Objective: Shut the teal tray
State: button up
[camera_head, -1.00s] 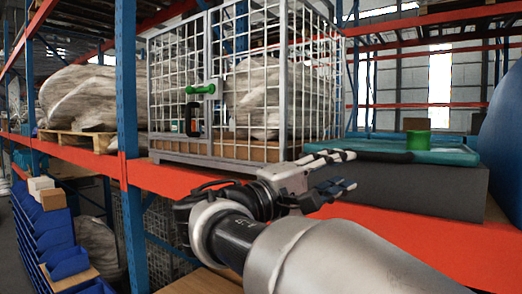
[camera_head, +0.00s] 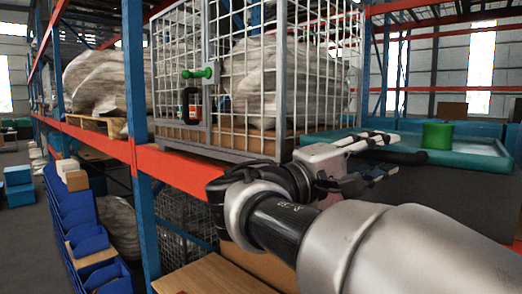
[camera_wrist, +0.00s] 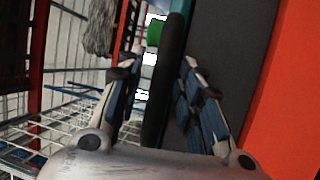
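The teal tray (camera_head: 469,158) sits at the right, on top of a dark grey box (camera_head: 446,196), with a pale inner surface showing. A black bar (camera_head: 404,156) like a handle runs along its near side. My gripper (camera_head: 385,158) is at this bar, with one finger above it and one below in the head view. In the wrist view the black bar (camera_wrist: 168,82) passes between the two spread fingers of my gripper (camera_wrist: 155,72), with gaps beside it. My gripper is open; whether a finger touches the bar cannot be told. My arm hides the tray's near left part.
A green block (camera_head: 437,135) stands at the tray. A wire cage (camera_head: 283,146) with a wrapped load stands left of it on the orange-red shelf beam (camera_head: 187,170). Blue bins (camera_head: 84,226) are at lower left. A blue post (camera_head: 138,120) stands left of the cage.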

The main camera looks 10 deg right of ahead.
jog(key=shift+d, duration=0.15)
jog(key=shift+c, duration=1.3)
grip_shut()
jog(key=shift+w+d, duration=0.75)
jog(key=shift+d, duration=0.2)
jog(key=shift+a, duration=0.1)
jog(key=shift+o, duration=2)
grip_release()
jog(key=shift+w+d, duration=0.15)
jog(key=shift+d, duration=0.1)
jog(key=shift+f, duration=0.1)
